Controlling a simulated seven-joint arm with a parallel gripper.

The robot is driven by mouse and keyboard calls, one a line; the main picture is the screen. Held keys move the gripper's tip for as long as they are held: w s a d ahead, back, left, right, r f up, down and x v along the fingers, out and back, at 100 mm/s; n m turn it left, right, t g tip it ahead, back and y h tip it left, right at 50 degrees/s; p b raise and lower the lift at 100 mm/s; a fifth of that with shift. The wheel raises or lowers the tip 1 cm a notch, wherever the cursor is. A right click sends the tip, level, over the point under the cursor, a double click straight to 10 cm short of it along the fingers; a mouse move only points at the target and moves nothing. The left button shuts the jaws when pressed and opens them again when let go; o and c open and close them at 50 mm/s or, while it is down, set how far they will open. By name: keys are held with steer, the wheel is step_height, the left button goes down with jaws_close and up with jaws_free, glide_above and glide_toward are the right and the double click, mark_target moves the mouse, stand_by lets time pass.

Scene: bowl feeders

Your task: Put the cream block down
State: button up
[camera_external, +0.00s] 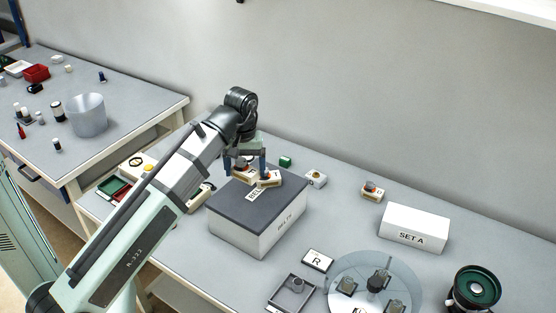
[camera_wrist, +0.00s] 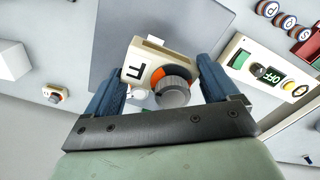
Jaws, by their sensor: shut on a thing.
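My gripper (camera_external: 246,163) is over the dark top of a large white box (camera_external: 238,228). The gripper is shut on this block. I cannot tell whether the held block touches the box top.
The dark box top (camera_wrist: 115,45) has bare room around the block. A small cream block with an orange ring (camera_external: 373,191), a white SET A box (camera_external: 413,229) and a round clear plate (camera_external: 340,275) stand to the right.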

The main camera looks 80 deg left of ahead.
mark_target(246, 198)
steer(key=shift+s+f, duration=0.1)
steer(key=shift+f, duration=3.85)
steer(key=shift+f, duration=0.1)
steer(key=o, duration=0.9)
steer(key=shift+o, duration=0.2)
steer(key=shift+r, duration=3.85)
